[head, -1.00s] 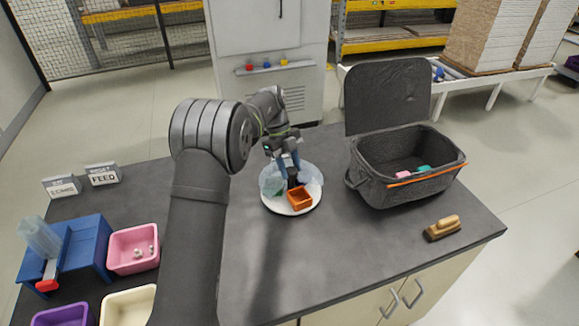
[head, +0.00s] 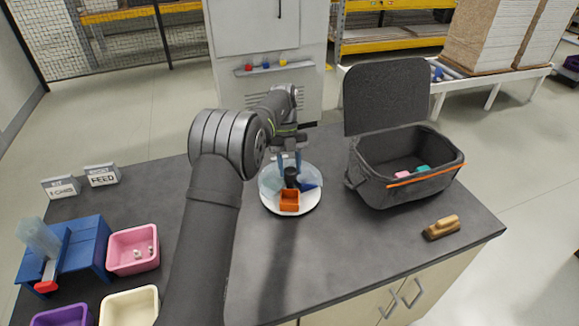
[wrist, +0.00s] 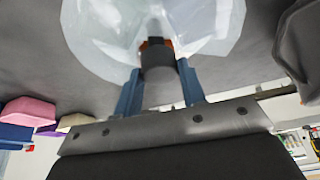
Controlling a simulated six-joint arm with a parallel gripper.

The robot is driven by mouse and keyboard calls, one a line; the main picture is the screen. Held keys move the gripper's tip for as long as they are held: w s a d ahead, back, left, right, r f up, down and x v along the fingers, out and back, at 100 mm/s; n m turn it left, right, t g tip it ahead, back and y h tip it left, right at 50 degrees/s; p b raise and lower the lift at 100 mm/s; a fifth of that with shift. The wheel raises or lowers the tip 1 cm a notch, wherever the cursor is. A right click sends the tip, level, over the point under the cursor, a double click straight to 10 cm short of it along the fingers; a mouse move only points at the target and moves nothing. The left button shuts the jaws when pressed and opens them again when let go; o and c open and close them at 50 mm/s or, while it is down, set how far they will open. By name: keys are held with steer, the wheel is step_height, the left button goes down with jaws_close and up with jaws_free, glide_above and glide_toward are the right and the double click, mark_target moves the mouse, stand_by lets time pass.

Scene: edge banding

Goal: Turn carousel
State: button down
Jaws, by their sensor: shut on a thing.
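The carousel (head: 309,205) is a round white disc on the dark worktop, with clear wall panels and a dark centre knob (head: 291,176). An orange bin (head: 289,201) faces the front of the disc, and a blue part (head: 309,186) shows at its right. My gripper (head: 290,165) comes down from behind onto the knob. In the wrist view, the blue fingers of my gripper (wrist: 160,85) are on either side of the dark knob (wrist: 157,58) and shut on it. The clear panels fill the top of that view; the orange bin is mostly hidden there.
An open dark crate (head: 405,190) with a raised lid stands right of the carousel. A wooden-handled brush (head: 441,228) lies at the right. A blue stand (head: 65,255) and pink bin (head: 133,250) are at the left. The worktop's front middle is clear.

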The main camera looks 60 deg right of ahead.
steer(key=shift+m+t+y, duration=0.3)
steer(key=shift+m+t, duration=0.1)
steer(key=shift+m, duration=0.9)
steer(key=shift+s+m, duration=0.1)
steer(key=shift+m, duration=0.5)
steer(key=c, duration=0.9)
jaws_free()
steer(key=v, duration=0.7)
steer(key=shift+d+r, duration=0.15)
steer(key=shift+r, duration=0.1)
steer(key=shift+s, duration=0.1)
